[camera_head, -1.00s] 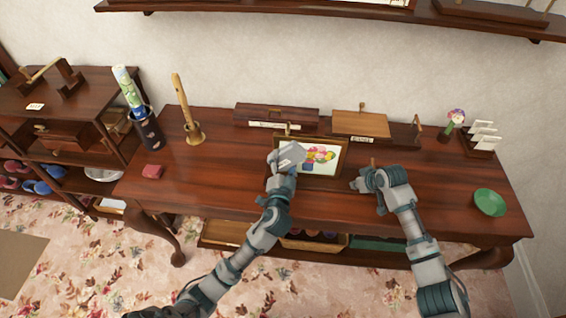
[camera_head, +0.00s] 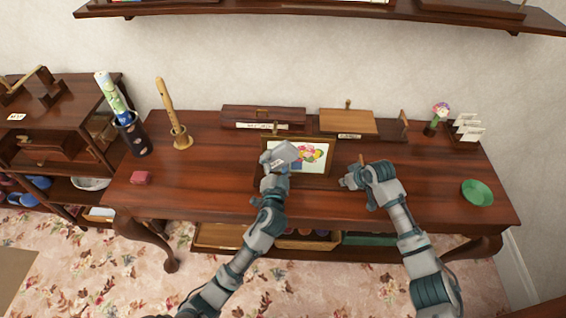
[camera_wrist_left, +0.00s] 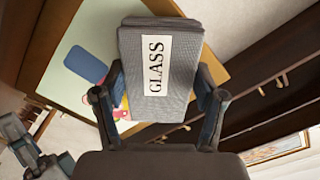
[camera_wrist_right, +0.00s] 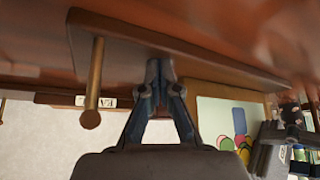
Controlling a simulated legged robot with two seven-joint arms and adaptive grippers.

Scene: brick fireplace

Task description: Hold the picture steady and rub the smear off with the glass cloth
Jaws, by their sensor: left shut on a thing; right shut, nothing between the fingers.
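The framed picture (camera_head: 316,158), with colourful shapes on a pale ground, stands upright on the desk. My left gripper (camera_head: 276,163) is shut on the grey glass cloth (camera_head: 285,154), a pad whose label reads GLASS in the left wrist view (camera_wrist_left: 180,80). The cloth is in front of the picture's left part and hides some of it; I cannot tell whether it touches the glass. A blue patch (camera_wrist_left: 86,65) shows beside the cloth; I cannot tell whether it is the smear. My right gripper (camera_head: 349,181) is shut and empty, just right of the picture, apparently clear of its frame.
Behind the picture stand a long dark box (camera_head: 262,117) and a wooden block (camera_head: 347,122). A wall shelf (camera_head: 300,7) runs above. The desk's front is mostly clear.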

